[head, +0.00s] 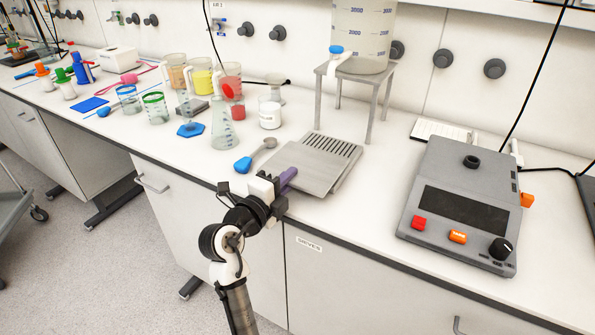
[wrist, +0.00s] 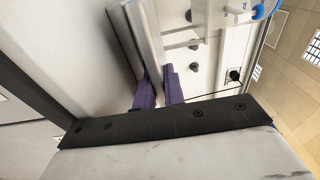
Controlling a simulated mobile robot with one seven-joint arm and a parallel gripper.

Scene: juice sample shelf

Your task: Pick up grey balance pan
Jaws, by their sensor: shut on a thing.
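In the wrist view, the pan (wrist: 150,40) runs up and away from between the purple fingers (wrist: 160,88). The pan's underside and the exact contact are hidden.
A metal stand (head: 352,72) with a large clear container (head: 362,35) is just behind the pan. A blue-tipped spoon (head: 255,158), a flask (head: 222,133) and a white jar (head: 270,112) are at the left.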

